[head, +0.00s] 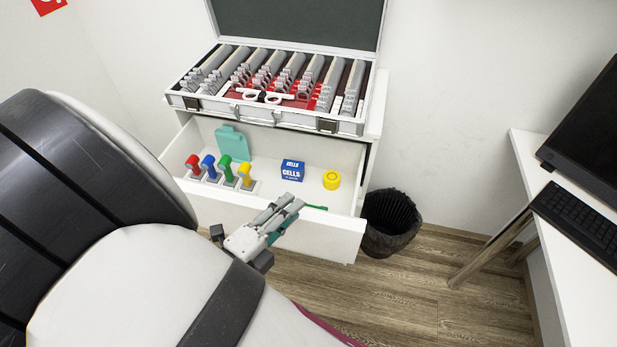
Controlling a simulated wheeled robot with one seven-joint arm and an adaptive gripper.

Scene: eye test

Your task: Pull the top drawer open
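The top drawer (335,240) of the white cabinet stands pulled out, with its inside in plain view. My gripper (289,202) is at the drawer's front panel, with its fingers over the panel's top edge. The two fingers lie close together, but whether they are open or shut, or touch the panel, does not show clearly. No handle shows; my gripper and arm hide part of the front panel.
In the drawer are a teal clipboard-like thing (232,144), several coloured-handled tools (227,168), a blue box (292,171) and a yellow roll (331,180). An open lens case (345,127) sits on top. A black bin (391,222) stands right; a desk (560,240) is farther right.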

